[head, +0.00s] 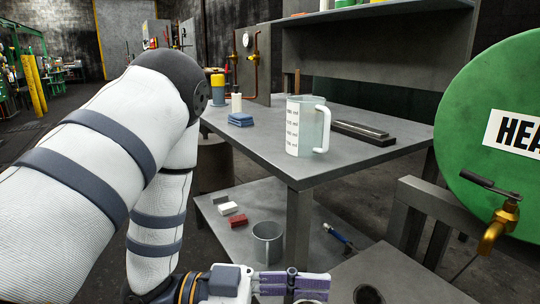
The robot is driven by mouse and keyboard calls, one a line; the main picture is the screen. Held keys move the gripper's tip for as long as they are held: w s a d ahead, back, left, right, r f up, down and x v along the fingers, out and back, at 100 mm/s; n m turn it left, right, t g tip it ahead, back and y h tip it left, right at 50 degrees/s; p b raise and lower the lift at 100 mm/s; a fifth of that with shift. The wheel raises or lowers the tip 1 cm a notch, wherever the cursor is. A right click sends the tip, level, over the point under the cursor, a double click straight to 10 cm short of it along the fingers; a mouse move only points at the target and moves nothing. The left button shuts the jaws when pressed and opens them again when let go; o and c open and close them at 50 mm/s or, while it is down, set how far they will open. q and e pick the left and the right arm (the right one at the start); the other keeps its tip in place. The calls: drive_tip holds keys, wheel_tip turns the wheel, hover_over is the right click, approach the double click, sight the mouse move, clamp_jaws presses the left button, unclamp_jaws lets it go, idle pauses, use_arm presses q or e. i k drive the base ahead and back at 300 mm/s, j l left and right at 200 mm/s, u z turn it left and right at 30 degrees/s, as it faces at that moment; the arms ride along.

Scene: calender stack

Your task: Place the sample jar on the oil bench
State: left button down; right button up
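The grey metal bench (260,143) stands in the middle of the head view, with a lower shelf; I take it to be the oil bench. A clear measuring jug (300,127) with a handle stands upright on it. My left arm comes in from the left and bends down to my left gripper (292,281) at the bottom edge, low in front of the bench. Its purple and grey fingers are partly cut off, so their opening is unclear. I cannot identify the sample jar with certainty. My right gripper is out of view.
On the bench are blue cloths (240,119), a white bottle (237,103), a yellow-topped container (217,84) and a dark flat bar (361,132). A metal cup (268,242) stands on the lower shelf. A green drum (490,110) with a brass tap (497,229) blocks the right. Bare top shows front left.

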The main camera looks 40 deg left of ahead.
sight(280, 140)
drive_tip(key=j, duration=0.7)
drive_tip(key=i+j, duration=0.15)
drive_tip(key=j, duration=1.25)
drive_tip(key=i+j, duration=0.15)
drive_tip(key=j, duration=0.55)
